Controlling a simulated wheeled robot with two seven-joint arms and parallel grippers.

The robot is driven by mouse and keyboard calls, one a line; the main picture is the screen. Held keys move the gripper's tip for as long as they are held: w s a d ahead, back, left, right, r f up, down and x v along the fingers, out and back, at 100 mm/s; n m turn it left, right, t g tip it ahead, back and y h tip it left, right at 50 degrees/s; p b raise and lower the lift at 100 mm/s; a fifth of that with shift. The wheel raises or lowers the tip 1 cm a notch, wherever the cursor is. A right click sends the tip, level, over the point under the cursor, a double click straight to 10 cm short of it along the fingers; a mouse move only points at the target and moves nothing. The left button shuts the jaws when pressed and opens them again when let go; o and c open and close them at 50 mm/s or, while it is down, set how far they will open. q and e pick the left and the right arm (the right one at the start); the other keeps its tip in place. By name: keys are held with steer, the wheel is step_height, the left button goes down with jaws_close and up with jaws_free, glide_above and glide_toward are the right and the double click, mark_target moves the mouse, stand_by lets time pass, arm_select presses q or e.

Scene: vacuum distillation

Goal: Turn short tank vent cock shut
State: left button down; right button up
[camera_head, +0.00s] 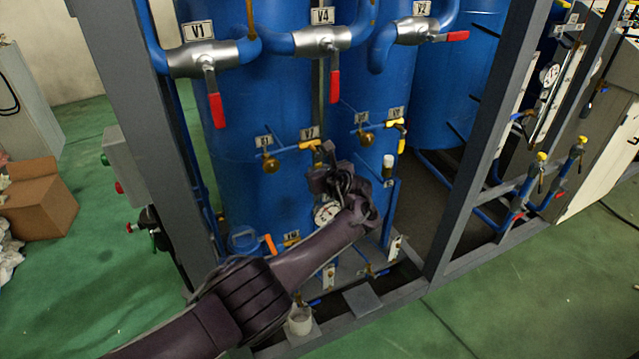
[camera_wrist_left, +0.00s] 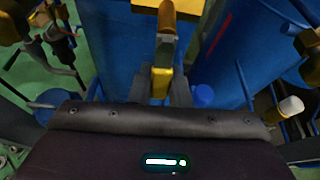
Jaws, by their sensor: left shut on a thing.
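My left gripper (camera_head: 325,152) reaches in from below to the small pipework in front of the blue tanks, just below the V7 label (camera_head: 309,132). A yellow cock handle (camera_head: 310,144) shows beside its fingertips. In the left wrist view my left gripper (camera_wrist_left: 163,88) is shut on a yellow handle (camera_wrist_left: 160,82), with a brass-brown cock body (camera_wrist_left: 166,40) just beyond it. My fingers hide part of the handle, so its exact angle is unclear. My right gripper is in neither view.
Large valves V1 (camera_head: 202,58) and V4 (camera_head: 322,40) with red levers hang above. Another yellow-handled cock (camera_head: 400,123) is to the right, under the V8 label. A pressure gauge (camera_head: 326,213) sits below my gripper. A grey frame post (camera_head: 480,150) stands at the right.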

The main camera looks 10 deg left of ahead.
arm_select(q)
steer(key=shift+s+a, duration=0.1)
steer(key=shift+a, duration=0.05)
steer(key=shift+f+m, duration=0.1)
steer(key=shift+m, duration=0.2)
steer(key=shift+g, duration=0.3)
steer(key=c, duration=1.4)
jaws_free()
steer(key=shift+s, duration=0.1)
steer(key=shift+o, duration=0.2)
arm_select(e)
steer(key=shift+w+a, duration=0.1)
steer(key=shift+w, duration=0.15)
